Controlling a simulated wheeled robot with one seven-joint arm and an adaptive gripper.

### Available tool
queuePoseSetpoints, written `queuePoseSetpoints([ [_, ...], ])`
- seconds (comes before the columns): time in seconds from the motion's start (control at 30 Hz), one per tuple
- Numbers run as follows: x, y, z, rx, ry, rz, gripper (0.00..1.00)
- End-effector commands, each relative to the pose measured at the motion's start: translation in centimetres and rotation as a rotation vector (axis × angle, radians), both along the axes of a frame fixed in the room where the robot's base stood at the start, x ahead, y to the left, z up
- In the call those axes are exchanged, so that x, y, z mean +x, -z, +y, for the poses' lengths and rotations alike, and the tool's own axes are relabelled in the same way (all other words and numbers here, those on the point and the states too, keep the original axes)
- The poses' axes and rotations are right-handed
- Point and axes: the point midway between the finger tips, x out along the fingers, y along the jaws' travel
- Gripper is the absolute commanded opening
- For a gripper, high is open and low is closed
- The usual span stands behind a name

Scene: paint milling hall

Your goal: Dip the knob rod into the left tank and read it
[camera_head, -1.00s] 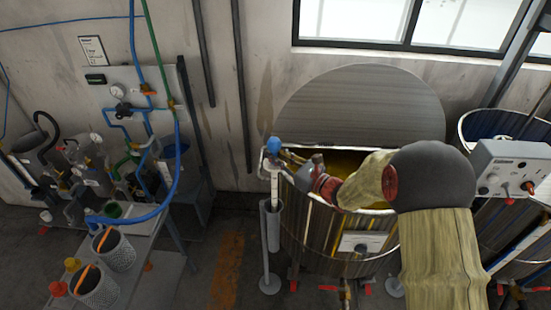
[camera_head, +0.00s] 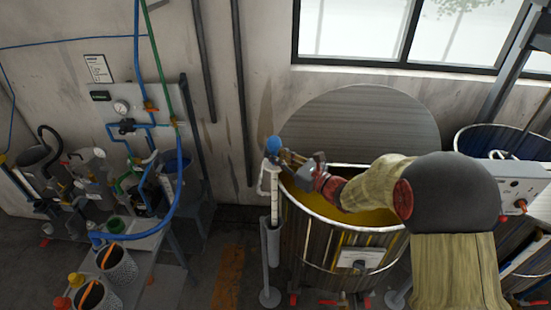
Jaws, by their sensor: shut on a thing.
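The knob rod has a blue round knob (camera_head: 273,146) above a pale upright shaft (camera_head: 274,195). My gripper (camera_head: 284,155) is shut on the rod just below the knob. The rod's lower end is hidden in a slim grey tube (camera_head: 270,245) on a floor stand, just left of the left tank. The left tank (camera_head: 310,245) is a large steel drum with yellow liquid (camera_head: 350,212) inside. Its round lid (camera_head: 360,115) stands open behind it. My arm passes over the tank's right side and hides part of the opening.
A second tank with a blue inside (camera_head: 505,142) stands at the right, with a grey control box (camera_head: 520,185) before it. At the left, a bench (camera_head: 150,240) holds cans and several vessels. A blue hose (camera_head: 178,190) hangs near it. Floor between bench and tank is clear.

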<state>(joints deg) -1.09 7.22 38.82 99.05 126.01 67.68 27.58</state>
Motion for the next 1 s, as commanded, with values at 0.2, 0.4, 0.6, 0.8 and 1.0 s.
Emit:
queuePoseSetpoints([
  [0.2, 0.0, -2.4, 0.0, 0.000, 0.000, -0.004, 0.00],
  [0.4, 0.0, -4.1, 0.0, 0.000, 0.001, -0.001, 0.00],
  [0.6, 0.0, -5.9, 0.0, 0.000, 0.000, -0.003, 0.00],
  [0.8, 0.0, -7.8, 0.0, 0.000, 0.000, -0.003, 0.00],
  [1.0, 0.0, -9.5, 0.0, -0.001, 0.000, -0.002, 0.00],
])
